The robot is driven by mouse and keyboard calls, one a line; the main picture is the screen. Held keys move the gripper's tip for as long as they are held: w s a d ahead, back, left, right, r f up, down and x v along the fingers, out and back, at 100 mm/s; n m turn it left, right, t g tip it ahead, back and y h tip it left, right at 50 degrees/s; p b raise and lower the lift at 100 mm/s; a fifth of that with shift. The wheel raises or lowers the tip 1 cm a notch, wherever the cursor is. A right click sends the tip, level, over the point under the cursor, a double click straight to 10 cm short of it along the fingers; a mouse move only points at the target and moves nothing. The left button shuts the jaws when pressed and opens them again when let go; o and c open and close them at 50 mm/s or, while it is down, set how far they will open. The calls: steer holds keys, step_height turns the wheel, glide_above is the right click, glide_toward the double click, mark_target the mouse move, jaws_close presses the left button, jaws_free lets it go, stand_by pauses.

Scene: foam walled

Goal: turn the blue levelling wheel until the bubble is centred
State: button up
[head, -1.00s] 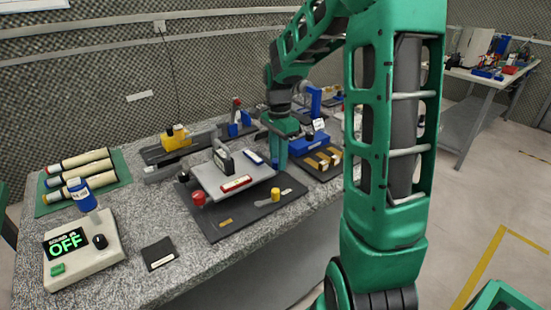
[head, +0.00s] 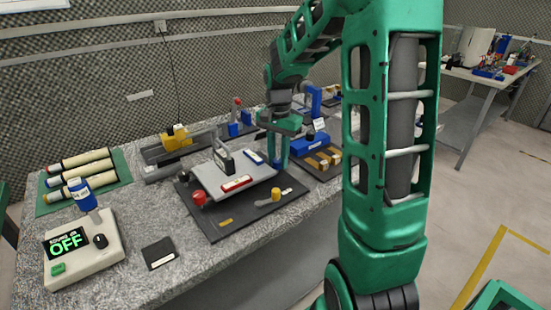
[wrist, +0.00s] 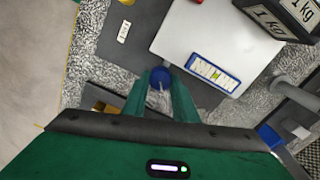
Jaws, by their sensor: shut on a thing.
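The blue levelling wheel (wrist: 161,76) is between my fingertips at the near edge of the grey plate (wrist: 185,35) in the wrist view. My gripper (wrist: 161,88) is shut on the wheel; it also shows in the head view (head: 281,160), where it mostly hides the wheel. A blue-framed vial (wrist: 213,74) lies on the plate close to the wheel; its bubble's exact place is too small to tell. In the head view the plate (head: 215,178) also carries a red-framed vial (head: 237,184) and a dark weight (head: 223,161). A red wheel (head: 199,198) stands at the plate's front left corner.
A yellow knob (head: 276,194) stands on the dark base in front. A blue block (head: 310,143) is close on the right of my gripper. A switch box reading OFF (head: 85,250) stands front left. Rolled tubes (head: 80,172) lie on a green mat. The bench's front strip is mostly clear.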

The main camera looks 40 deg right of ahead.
mark_target(278, 159)
steer(key=o, duration=1)
steer(key=shift+w, duration=0.1)
steer(key=shift+o, duration=0.2)
step_height(278, 159, up, 11)
steer(key=shift+f, duration=0.1)
steer(key=s+a+f+n, duration=0.1)
steer(key=s+f+n, duration=0.2)
steer(key=s, duration=1.1)
steer(key=s+a+f+n, duration=0.1)
steer(key=s+f+n, duration=0.2)
steer(key=s, duration=1.1)
steer(key=shift+s+a+f+n, duration=0.3)
steer(key=shift+s+n, duration=0.05)
steer(key=shift+n, duration=0.25)
